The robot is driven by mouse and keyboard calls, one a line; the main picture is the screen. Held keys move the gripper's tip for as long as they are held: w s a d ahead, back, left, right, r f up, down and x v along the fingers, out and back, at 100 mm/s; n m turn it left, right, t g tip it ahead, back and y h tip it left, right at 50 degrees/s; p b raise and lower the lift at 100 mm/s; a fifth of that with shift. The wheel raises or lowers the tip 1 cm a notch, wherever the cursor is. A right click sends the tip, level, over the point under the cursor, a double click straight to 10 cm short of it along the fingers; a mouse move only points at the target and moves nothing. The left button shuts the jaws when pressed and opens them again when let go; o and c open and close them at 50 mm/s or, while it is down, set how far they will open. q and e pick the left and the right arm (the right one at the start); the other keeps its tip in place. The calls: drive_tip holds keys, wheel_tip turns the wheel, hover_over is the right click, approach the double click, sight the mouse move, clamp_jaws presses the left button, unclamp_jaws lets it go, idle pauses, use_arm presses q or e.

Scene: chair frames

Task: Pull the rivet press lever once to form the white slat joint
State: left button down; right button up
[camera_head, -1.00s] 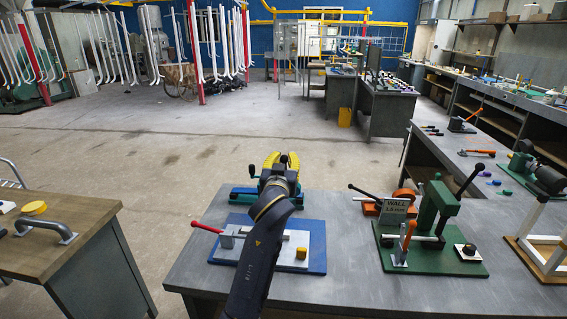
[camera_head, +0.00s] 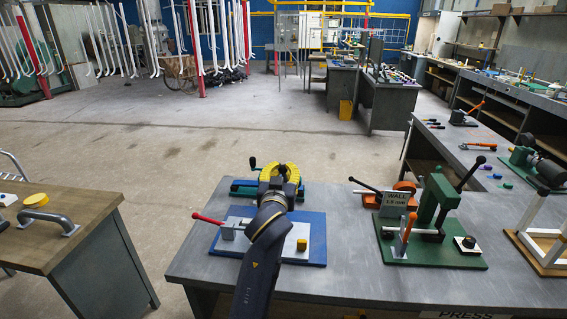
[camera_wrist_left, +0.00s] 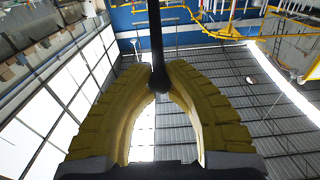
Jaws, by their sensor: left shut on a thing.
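My left gripper (camera_head: 279,169), with yellow fingers, is over the near table, in front of a teal and blue device (camera_head: 243,188) that it partly hides. In the left wrist view its fingertips (camera_wrist_left: 160,72) are shut on a black lever with a round knob (camera_wrist_left: 159,81). The lever's foot is hidden, so I cannot tell for certain which base it belongs to. A blue plate (camera_head: 315,240) with a red-handled clamp (camera_head: 208,219) lies nearer, partly behind my left arm. I cannot make out the white slat joint. My right gripper is not in view.
A white frame (camera_head: 530,212) stands at the table's right. A wooden-topped bench (camera_head: 85,205) is at left. Open floor lies beyond.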

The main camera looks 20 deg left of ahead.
use_arm(q)
drive_tip(key=shift+s+f, duration=0.15)
drive_tip(key=shift+f, duration=0.05)
drive_tip(key=shift+s+d+f, duration=0.15)
drive_tip(key=shift+s+f, duration=0.55)
drive_tip(key=shift+f, duration=0.15)
drive_tip(key=shift+s+d+f, duration=0.1)
drive_tip(key=shift+s+f, duration=0.55)
drive_tip(key=shift+f, duration=0.2)
drive_tip(key=shift+r, duration=0.1)
drive_tip(key=shift+w+a+r, duration=0.15)
drive_tip(key=shift+w+r, duration=0.7)
drive_tip(key=shift+r, duration=0.05)
drive_tip(key=shift+w+a+r, duration=0.1)
drive_tip(key=shift+w+r, duration=0.7)
drive_tip(key=shift+r, duration=0.05)
drive_tip(key=shift+w+a+r, duration=0.1)
drive_tip(key=shift+w+r, duration=0.4)
drive_tip(key=shift+r, duration=0.3)
